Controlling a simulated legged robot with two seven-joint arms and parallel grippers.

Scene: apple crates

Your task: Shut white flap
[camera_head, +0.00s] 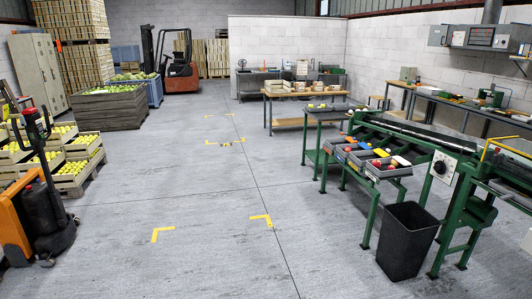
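I cannot make out a white flap in the head view. Neither my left gripper nor my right gripper is in view.
A black bin (407,240) stands on the floor before the machine. A forklift (178,72) is at the back. The middle floor (200,190) is clear, with yellow corner marks.

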